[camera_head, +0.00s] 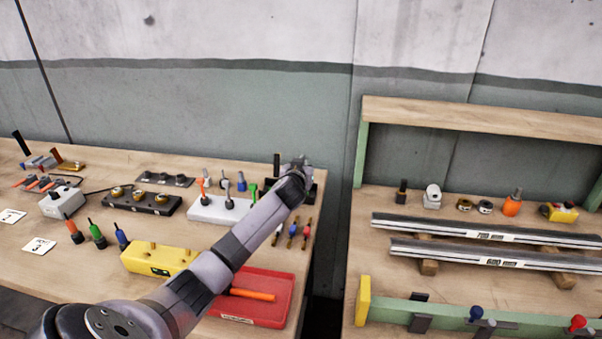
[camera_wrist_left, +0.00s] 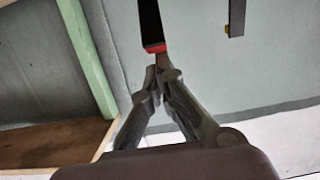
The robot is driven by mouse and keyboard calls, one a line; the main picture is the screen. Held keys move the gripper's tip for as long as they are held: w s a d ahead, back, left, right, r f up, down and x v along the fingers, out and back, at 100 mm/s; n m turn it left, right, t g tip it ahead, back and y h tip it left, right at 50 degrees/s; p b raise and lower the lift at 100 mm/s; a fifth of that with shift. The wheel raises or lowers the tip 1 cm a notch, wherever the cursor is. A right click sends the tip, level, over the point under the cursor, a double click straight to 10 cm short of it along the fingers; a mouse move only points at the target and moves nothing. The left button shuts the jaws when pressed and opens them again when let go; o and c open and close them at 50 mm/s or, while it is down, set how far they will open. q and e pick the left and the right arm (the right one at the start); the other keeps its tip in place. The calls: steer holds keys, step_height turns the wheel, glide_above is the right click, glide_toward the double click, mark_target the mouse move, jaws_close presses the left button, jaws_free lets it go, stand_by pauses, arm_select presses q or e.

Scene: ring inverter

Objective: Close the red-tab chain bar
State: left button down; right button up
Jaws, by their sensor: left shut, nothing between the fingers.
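In the left wrist view a black bar (camera_wrist_left: 151,22) with a red tab (camera_wrist_left: 154,48) at its end comes down from the top edge. My left gripper (camera_wrist_left: 163,72) is shut and empty, its fingertips close to the red tab; I cannot tell if they touch it. A second black bar (camera_wrist_left: 237,18) is at the upper right of that view. In the head view my left gripper (camera_head: 303,163) is at the right back of the left bench, beside an upright black bar (camera_head: 276,164). The red tab cannot be made out there. My right gripper is not in view.
My left arm crosses above a yellow block (camera_head: 150,259) and a red tray (camera_head: 283,283). A white block (camera_head: 215,211) and several small coloured tools (camera_head: 292,232) lie near the arm. A gap separates this bench from the right bench with its green-posted shelf (camera_head: 361,155).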

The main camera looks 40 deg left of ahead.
arm_select(q)
steer(key=shift+s+d+f+b, duration=0.2)
steer(key=shift+s+d+f, duration=0.15)
steer(key=shift+s+f, duration=0.35)
steer(key=shift+s+d+f+b, duration=0.15)
steer(key=shift+s+d+f, duration=0.35)
steer(key=shift+f, duration=0.35)
steer(key=shift+s+d+f+b, duration=0.2)
steer(key=shift+s+d+f, duration=0.05)
steer(key=shift+s+f, duration=0.45)
steer(key=shift+f, duration=0.1)
steer(key=shift+s+d, duration=0.1)
steer(key=v, duration=1.1)
steer(key=shift+s+d, duration=0.15)
steer(key=shift+s, duration=0.2)
